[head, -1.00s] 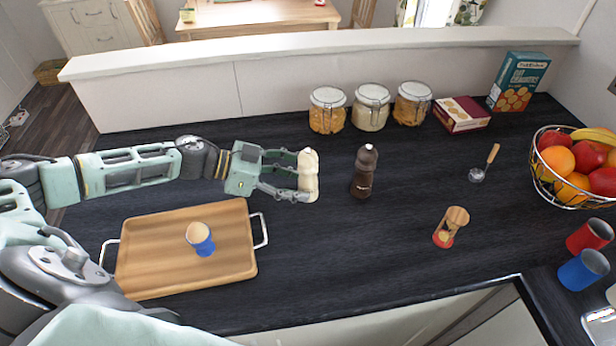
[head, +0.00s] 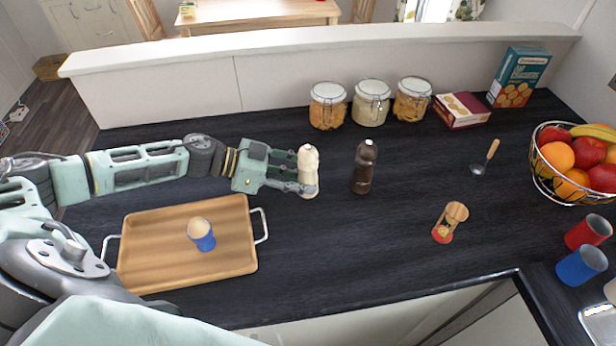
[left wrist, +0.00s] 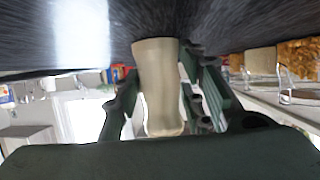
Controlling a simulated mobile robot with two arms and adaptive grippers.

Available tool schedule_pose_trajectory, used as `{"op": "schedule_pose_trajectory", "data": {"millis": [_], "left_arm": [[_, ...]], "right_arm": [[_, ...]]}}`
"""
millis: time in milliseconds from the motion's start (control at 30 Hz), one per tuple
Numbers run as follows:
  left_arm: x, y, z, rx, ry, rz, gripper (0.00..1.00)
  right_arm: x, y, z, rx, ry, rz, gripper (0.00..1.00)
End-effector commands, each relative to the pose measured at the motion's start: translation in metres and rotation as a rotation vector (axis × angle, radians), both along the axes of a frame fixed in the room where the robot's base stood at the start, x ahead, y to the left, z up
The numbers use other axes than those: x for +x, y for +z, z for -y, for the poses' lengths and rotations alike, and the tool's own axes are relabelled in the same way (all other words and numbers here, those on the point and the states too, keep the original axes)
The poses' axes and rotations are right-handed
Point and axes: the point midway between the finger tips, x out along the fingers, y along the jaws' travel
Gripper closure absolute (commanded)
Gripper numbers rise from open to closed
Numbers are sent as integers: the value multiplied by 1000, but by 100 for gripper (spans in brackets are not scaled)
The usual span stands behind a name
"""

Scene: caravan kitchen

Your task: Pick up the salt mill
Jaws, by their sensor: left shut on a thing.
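The salt mill (head: 308,168) is cream-white and stands upright on the dark worktop, left of the dark brown pepper mill (head: 364,168). My left gripper (head: 300,178) reaches it from the left and is shut on it. In the left wrist view the cream mill (left wrist: 158,85) sits between the two fingers, touching the dark worktop surface as far as I can tell. My right gripper is not in view.
Several glass jars (head: 370,103) and boxes (head: 461,110) line the back.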

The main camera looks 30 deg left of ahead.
Motion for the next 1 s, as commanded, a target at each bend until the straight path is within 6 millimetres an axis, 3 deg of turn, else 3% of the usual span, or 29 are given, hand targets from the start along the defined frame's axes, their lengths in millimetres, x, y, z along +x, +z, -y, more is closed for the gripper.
{"op": "schedule_pose_trajectory", "data": {"millis": [267,733,1000], "left_arm": [[1,4,0,-1,-1,3,95],[1,85,0,1,0,6,95],[0,101,0,0,0,1,95]], "right_arm": [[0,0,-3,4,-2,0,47],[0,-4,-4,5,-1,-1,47],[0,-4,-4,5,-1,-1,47]]}}
